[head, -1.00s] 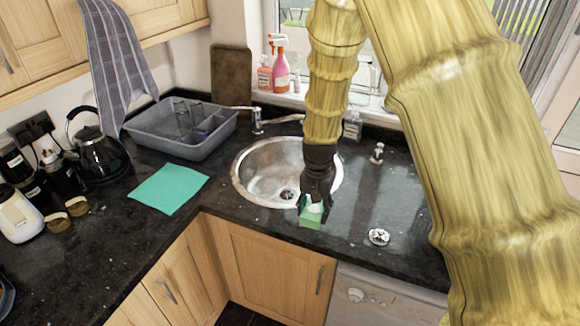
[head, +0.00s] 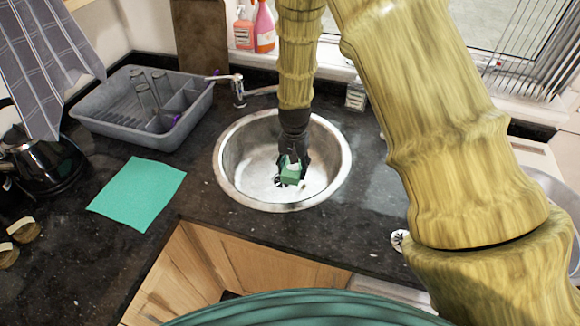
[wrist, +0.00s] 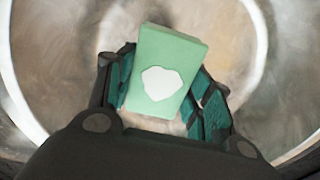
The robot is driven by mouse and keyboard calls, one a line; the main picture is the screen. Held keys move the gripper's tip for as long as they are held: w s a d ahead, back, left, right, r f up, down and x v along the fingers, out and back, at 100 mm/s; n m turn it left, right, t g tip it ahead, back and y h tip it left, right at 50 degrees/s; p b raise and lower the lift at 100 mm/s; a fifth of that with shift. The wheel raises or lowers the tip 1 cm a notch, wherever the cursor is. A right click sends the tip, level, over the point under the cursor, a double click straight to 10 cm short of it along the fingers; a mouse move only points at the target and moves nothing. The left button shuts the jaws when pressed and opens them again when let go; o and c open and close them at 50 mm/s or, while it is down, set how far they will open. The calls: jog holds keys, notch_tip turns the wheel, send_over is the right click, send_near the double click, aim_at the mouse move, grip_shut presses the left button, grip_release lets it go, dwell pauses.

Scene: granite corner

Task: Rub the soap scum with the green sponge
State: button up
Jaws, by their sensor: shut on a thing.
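The green sponge (head: 291,177), a small block with a pale white patch on its upper face, is in my gripper (head: 293,165) over the round metal sink (head: 236,185). In the wrist view the sponge (wrist: 183,55) sits tilted between the teal-padded fingers of my gripper (wrist: 164,84), which are shut on it. The sink's bowl fills the background there. I cannot tell whether the sponge touches the bowl. I cannot make out any soap scum for certain; the sponge and gripper hide part of the bowl near the drain.
A tap (head: 238,92) stands behind the sink. A grey dish rack (head: 105,125) and a turquoise cloth (head: 140,193) lie to the left on the dark worktop (head: 250,235). A small round metal piece (head: 399,240) is at right, partly behind my arm. A second basin (head: 557,190) shows at far right.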

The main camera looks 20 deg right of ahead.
notch_tip(320, 180, down, 2)
jog(key=shift+w+f, duration=0.15)
jog(key=shift+f, duration=0.1)
jog(key=shift+w+f+b, duration=0.25)
jog(key=shift+f+b, duration=0.05)
jog(key=shift+f, duration=0.15)
jog(key=shift+s+f+b, duration=0.25)
jog(key=shift+f+b, duration=0.3)
jog(key=b, duration=0.3)
send_over(293, 192)
jog(key=shift+f, duration=2.2)
jog(key=shift+f+b, duration=0.45)
jog(key=shift+f, duration=0.55)
